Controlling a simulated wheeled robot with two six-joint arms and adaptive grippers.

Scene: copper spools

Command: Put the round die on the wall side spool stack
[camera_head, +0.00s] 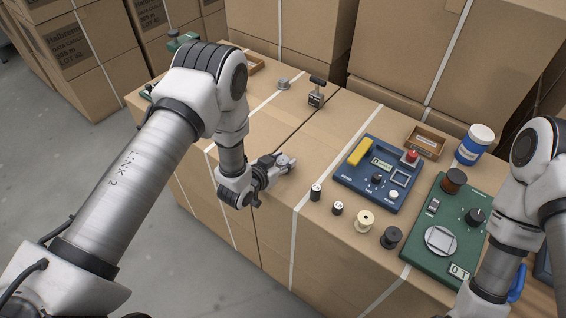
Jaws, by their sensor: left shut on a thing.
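My left gripper (284,163) is low over the front-left part of the carton top, left of the small spools. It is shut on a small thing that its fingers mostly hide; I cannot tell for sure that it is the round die. A small grey round piece (283,84) lies at the back left. Black-ended spools (315,193), a cream spool (364,221) and a dark spool (391,237) stand along the front. A copper-brown spool (455,180) stands at the green panel. I cannot make out which is the wall side stack. My right gripper is out of view.
A blue panel (349,181) with knobs stands mid-right, a green panel (433,265) further right. Behind them are a small open box (426,143) and a blue-white tub (474,145). A black-topped block (316,92) stands at the back. The carton top (330,135) between is clear.

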